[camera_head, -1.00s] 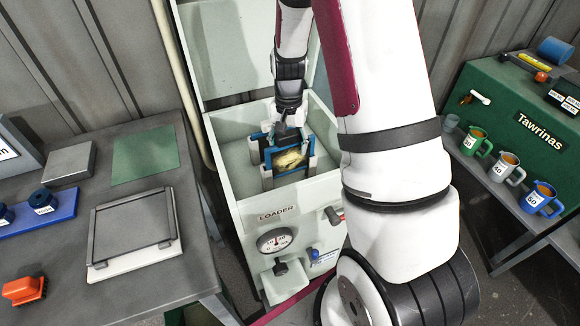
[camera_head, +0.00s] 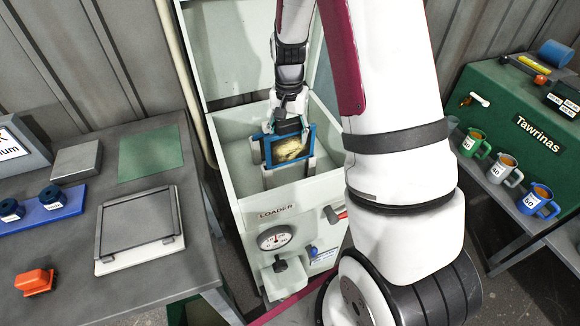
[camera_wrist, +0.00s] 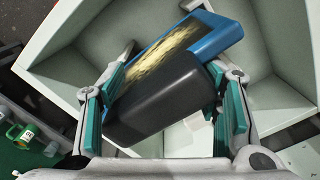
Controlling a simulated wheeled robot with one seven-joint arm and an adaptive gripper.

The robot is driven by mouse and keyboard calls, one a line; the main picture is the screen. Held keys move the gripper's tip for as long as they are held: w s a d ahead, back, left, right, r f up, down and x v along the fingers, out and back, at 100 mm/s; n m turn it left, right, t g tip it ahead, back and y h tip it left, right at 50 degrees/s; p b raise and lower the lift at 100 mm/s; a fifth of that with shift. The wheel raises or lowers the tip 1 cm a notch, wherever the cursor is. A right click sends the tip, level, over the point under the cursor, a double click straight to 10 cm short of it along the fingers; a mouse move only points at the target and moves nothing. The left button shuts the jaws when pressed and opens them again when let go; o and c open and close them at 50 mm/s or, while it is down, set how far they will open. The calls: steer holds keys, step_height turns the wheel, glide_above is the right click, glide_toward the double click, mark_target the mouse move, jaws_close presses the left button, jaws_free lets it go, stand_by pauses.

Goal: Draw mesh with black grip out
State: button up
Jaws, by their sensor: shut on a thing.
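My gripper (camera_head: 289,118) reaches down into the open pale loader box (camera_head: 240,190). It is shut on the black grip (camera_wrist: 155,103) of a blue-framed mesh (camera_head: 290,149), with teal pads on both sides of the grip in the wrist view. The mesh has a yellowish, fibrous patch in its middle. In the wrist view the blue frame (camera_wrist: 218,36) lies beyond the grip and slants across the picture. The frame is at a pale grey holder (camera_head: 267,181) inside the box; whether its lower edge is still in the holder cannot be told.
The loader's lid (camera_head: 235,60) stands open behind the box. A gauge (camera_head: 274,238) and knobs are on its front. A grey table (camera_head: 130,280) on the left carries a flat framed tray (camera_head: 138,225). Several mugs stand by a green case (camera_head: 510,120) on the right.

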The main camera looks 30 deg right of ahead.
mark_target(289, 120)
steer(key=shift+s+r, duration=0.2)
steer(key=shift+r, duration=0.55)
jaws_close()
steer(key=shift+w+r+p, duration=0.25)
steer(key=shift+r+p, duration=0.3)
steer(key=shift+r, duration=0.85)
